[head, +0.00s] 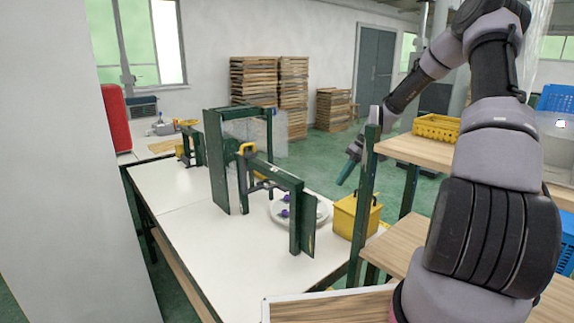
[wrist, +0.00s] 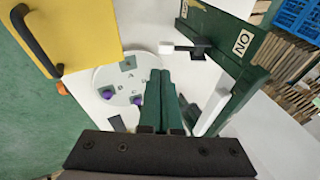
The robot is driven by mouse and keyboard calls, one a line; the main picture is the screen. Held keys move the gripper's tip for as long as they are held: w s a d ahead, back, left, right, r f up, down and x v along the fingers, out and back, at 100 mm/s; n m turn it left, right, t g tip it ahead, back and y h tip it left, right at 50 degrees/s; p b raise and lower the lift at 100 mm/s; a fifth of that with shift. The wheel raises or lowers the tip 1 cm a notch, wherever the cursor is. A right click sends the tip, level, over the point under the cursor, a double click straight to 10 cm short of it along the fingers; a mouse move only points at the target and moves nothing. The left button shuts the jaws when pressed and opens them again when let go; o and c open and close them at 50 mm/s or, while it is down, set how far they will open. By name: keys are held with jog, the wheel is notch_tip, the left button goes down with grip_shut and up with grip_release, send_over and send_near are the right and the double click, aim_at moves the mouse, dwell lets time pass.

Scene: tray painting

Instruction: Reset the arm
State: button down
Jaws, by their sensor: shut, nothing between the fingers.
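My gripper (head: 345,173) shows in the head view at the end of my raised arm, beyond the table and near the shelf post. In the wrist view its two teal fingers (wrist: 160,75) lie side by side, shut with nothing between them. My arm curves from the lower right of the head view up over the shelf. A round white plate (head: 325,212) on the table carries small purple-and-dark pieces (head: 284,212). The green stand in front hides part of it. The plate (wrist: 104,76) also shows in the wrist view, below and apart from the fingers.
Green stands (head: 285,179) with upright panels occupy the white table (head: 165,190). A yellow box (head: 345,218) with a black handle is beside the plate. Wooden shelves (head: 418,150) at right hold a yellow crate (head: 437,127). Wooden pallets (head: 252,85) are stacked at the back wall.

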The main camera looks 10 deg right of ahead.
jog(key=s+a+r+m+t+h, duration=0.1)
jog(key=s+r+m+h, duration=0.1)
jog(key=s+r, duration=0.65)
jog(key=s+a+r+m+t+h, duration=0.1)
jog(key=s+r+m+t+h, duration=0.15)
jog(key=r, duration=1.05)
jog(key=s+r+m+t, duration=0.1)
jog(key=s+r, duration=0.2)
jog(key=s, duration=0.3)
jog(key=s+a+r+m+t, duration=0.1)
jog(key=s+r+m, duration=0.1)
jog(key=s, duration=0.4)
jog(key=s+r+m+t, duration=0.1)
jog(key=s+r+m, duration=0.1)
jog(key=s+r, duration=0.3)
jog(key=shift+s+a+y, duration=0.25)
jog(key=shift+s+y, duration=0.2)
jog(key=shift+s, duration=0.65)
jog(key=shift+t, duration=0.25)
